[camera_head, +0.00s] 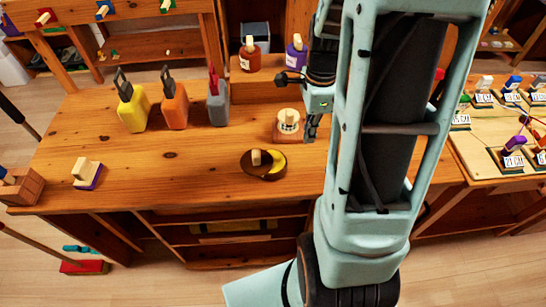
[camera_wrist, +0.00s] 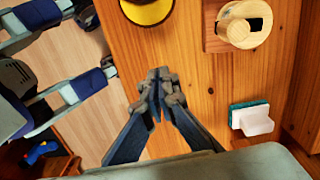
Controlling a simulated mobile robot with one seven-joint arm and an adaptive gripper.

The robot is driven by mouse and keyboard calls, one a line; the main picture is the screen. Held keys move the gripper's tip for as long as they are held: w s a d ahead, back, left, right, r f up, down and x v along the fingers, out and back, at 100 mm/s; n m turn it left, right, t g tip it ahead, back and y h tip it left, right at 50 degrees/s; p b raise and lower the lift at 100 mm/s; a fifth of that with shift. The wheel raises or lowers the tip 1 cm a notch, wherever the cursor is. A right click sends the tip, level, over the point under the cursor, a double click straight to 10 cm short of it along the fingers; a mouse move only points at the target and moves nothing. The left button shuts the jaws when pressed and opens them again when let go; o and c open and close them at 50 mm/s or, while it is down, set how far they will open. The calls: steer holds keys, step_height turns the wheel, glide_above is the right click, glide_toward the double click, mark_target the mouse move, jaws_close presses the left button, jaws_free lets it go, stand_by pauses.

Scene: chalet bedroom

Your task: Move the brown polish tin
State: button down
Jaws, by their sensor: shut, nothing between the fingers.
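The brown polish tin (camera_head: 249,168) lies on the wooden bench (camera_head: 130,185), near the middle of its front half. It is dark and round, with a yellow patch at its right side and a small pale wooden knob on top. In the wrist view the tin (camera_wrist: 147,13) is cut off by the top edge, showing yellow inside a dark rim. My gripper (camera_wrist: 157,75) is shut and empty, its tips apart from the tin. In the head view my gripper (camera_head: 311,128) is partly hidden by my arm, to the right of and beyond the tin.
A wooden block with a pale roll (camera_head: 289,121) stands close by my gripper. Yellow (camera_head: 133,113), orange (camera_head: 175,107) and grey (camera_head: 218,105) bottles stand at the back left. A white-handled teal brush or sponge (camera_wrist: 252,120) lies on the bench. The front left is mostly clear.

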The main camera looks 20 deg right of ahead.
steer(key=shift+w, duration=0.1)
step_height(320, 180, down, 10)
steer(key=shift+d+r+b, duration=0.1)
steer(key=shift+r+b, duration=0.15)
steer(key=shift+b, duration=0.1)
steer(key=a, duration=0.3)
steer(key=shift+w+f+p, duration=0.15)
steer(key=shift+w+p, duration=0.15)
steer(key=shift+w, duration=0.05)
steer(key=shift+w+a, duration=0.1)
steer(key=shift+a, duration=0.4)
steer(key=w+a, duration=0.1)
steer(key=a, duration=0.4)
steer(key=w+a+p, duration=0.1)
steer(key=a, duration=0.4)
steer(key=w+a, duration=0.1)
steer(key=a, duration=0.4)
steer(key=shift+w+a, duration=0.25)
steer(key=shift+w, duration=0.05)
steer(key=shift+d, duration=0.1)
